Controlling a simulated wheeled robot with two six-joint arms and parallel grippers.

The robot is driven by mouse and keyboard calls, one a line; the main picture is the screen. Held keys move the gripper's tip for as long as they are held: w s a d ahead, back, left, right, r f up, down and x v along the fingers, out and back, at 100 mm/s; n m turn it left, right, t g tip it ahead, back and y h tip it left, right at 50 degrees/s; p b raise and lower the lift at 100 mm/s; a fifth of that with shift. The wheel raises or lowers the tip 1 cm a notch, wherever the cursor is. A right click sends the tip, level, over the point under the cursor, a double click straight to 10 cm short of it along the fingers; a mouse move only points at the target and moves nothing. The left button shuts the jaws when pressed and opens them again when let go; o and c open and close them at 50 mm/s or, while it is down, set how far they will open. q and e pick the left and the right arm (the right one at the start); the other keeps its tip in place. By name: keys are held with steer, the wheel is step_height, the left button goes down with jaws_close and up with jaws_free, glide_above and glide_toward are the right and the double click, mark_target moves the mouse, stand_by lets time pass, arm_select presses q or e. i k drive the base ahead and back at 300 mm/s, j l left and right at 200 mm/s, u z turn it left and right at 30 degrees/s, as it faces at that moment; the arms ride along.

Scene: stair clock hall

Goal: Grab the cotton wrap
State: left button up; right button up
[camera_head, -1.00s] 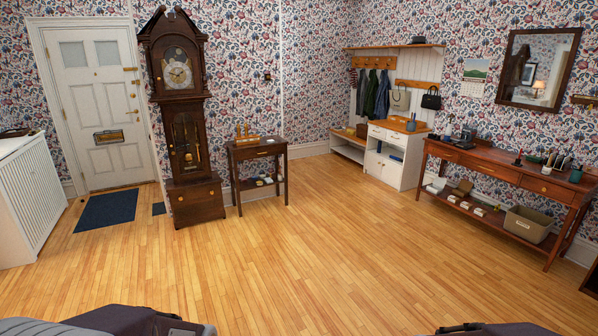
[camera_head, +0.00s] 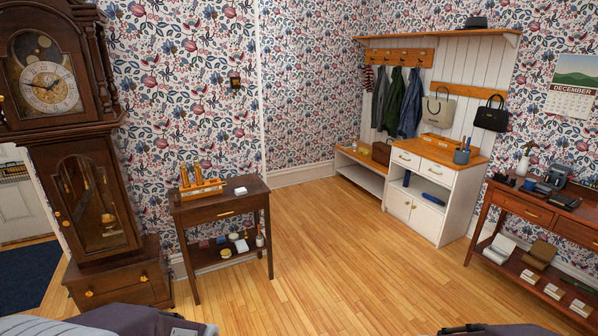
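I cannot single out the cotton wrap for certain. A small dark side table (camera_head: 221,208) stands by the wall to the right of the tall clock. On its lower shelf lie several small items, among them a white piece (camera_head: 242,245), a round tan item (camera_head: 225,253) and a small bottle (camera_head: 260,238). A small white block (camera_head: 240,191) sits on the tabletop beside a wooden rack holding upright brass-coloured pieces (camera_head: 202,187). Only dark and grey parts of my arms show at the bottom edge; neither gripper's fingers are in view.
The tall clock (camera_head: 85,195) stands at left, close to the side table. A white cabinet (camera_head: 430,200) with a low bench (camera_head: 360,172) stands at the back right. A long wooden table (camera_head: 535,212) is at right. The wooden floor (camera_head: 350,270) between is clear.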

mark_target(241, 245)
steer(key=i+u, duration=0.1)
steer(key=i, duration=0.45)
steer(key=i+l+u, duration=0.1)
steer(key=i, duration=0.45)
steer(key=i+l+u, duration=0.1)
steer(key=i, duration=0.45)
steer(key=i+l+u, duration=0.1)
steer(key=i+u, duration=0.2)
steer(key=u, duration=0.15)
steer(key=i+l+u, duration=0.25)
steer(key=u, duration=0.2)
steer(key=i+l+u, duration=0.3)
steer(key=u, duration=0.15)
steer(key=i+l+u, duration=0.15)
steer(key=l+u, duration=0.3)
steer(key=i+l+u, duration=0.1)
steer(key=l+u, duration=0.7)
steer(key=l, duration=0.3)
steer(key=l+u, duration=0.35)
steer(key=l, duration=0.4)
